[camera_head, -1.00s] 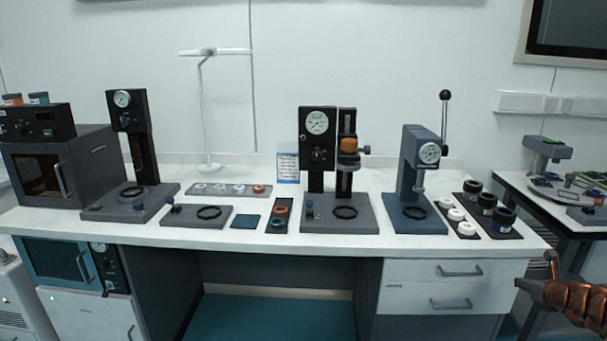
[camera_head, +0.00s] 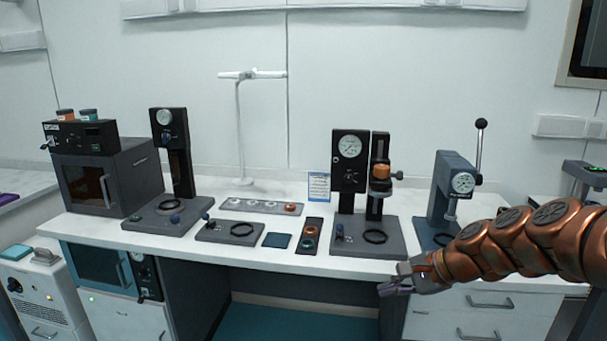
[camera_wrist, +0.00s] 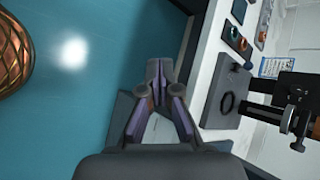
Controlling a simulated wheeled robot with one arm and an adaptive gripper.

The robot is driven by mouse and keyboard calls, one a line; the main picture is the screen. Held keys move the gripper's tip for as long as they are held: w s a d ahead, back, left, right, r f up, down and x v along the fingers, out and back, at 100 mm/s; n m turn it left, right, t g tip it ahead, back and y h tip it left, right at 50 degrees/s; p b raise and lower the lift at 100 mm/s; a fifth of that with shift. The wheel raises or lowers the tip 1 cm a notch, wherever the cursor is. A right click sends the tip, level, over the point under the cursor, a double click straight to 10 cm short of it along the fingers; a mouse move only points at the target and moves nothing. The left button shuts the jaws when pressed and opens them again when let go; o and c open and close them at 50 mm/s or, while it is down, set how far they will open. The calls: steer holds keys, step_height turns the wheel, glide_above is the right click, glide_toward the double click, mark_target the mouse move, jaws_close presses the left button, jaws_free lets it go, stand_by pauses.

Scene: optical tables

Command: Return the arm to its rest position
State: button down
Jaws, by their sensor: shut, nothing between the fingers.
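My gripper (camera_head: 393,287) is at the end of my copper-coloured arm, which reaches in from the right edge of the head view. It hangs in front of the workbench (camera_head: 290,262), near the bench's front edge and just left of the drawers. In the wrist view my gripper (camera_wrist: 157,72) is shut, its fingertips together with nothing between them. Below it in that view are the teal floor (camera_wrist: 75,100) and the white bench edge.
On the bench stand a dark gauge press (camera_head: 350,170), a blue-grey lever press (camera_head: 455,185), an oven (camera_head: 105,180) and a gauge stand (camera_head: 172,150). Small trays with rings lie between them. The drawers (camera_head: 470,312) are below my arm. The floor before the bench is clear.

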steer(key=s+a+n+g+h+p, duration=0.1)
steer(key=s+a+n+g, duration=0.2)
steer(key=s, duration=0.4)
steer(key=s+a+n+g+h+p, duration=0.1)
steer(key=s+a+n, duration=0.25)
steer(key=s, duration=0.45)
steer(key=s+d+n+g+h+p, duration=0.1)
steer(key=s+d+n+h, duration=0.1)
steer(key=s, duration=0.7)
steer(key=s+d+n+g+h+p, duration=0.2)
steer(key=s+d+n+h, duration=0.1)
steer(key=s, duration=0.6)
steer(key=shift+s+d+f+n, duration=0.15)
steer(key=shift+d+f+n, duration=0.2)
steer(key=shift+d+n, duration=0.6)
steer(key=shift+a, duration=0.2)
